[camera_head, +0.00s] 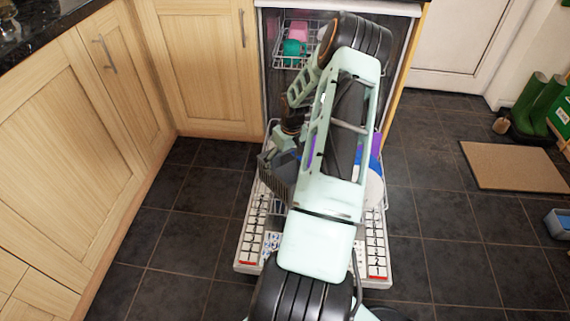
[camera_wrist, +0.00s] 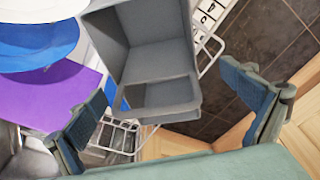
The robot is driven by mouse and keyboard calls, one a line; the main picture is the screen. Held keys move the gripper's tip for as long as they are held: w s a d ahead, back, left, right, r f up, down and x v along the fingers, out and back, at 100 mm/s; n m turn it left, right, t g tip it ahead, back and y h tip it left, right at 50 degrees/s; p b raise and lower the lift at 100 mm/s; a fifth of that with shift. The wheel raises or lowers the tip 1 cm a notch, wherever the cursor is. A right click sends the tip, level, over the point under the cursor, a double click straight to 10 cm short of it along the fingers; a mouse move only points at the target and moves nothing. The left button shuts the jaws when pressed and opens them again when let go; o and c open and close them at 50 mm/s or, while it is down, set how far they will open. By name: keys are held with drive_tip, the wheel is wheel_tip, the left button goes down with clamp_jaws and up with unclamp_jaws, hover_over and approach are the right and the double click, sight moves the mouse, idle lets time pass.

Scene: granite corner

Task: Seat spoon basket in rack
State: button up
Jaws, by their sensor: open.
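The grey spoon basket (camera_wrist: 150,58) shows in the wrist view with its open, divided top facing the camera. In the head view the basket (camera_head: 276,178) is partly hidden by my arm, at the left of the lower rack. White wires of the rack (camera_wrist: 118,135) show around it in the wrist view. Whether the basket is fully seated cannot be told. My gripper (camera_wrist: 164,81) is open, with its blue-padded fingers spread to the left and right of the basket. No grip on the basket shows. In the head view my gripper (camera_head: 282,150) is over the rack's left side.
Purple (camera_wrist: 50,95), blue (camera_wrist: 45,50) and white (camera_wrist: 40,10) dishes stand left of the basket in the wrist view. The dishwasher's open door (camera_head: 376,250) lies beneath. The upper rack (camera_head: 292,58) holds pink and teal items.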

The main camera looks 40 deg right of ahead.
wheel_tip(320, 180, up, 10)
drive_tip(key=s+p, duration=0.1)
drive_tip(key=p, duration=0.2)
drive_tip(key=shift+s, duration=0.25)
drive_tip(key=shift+a, duration=0.1)
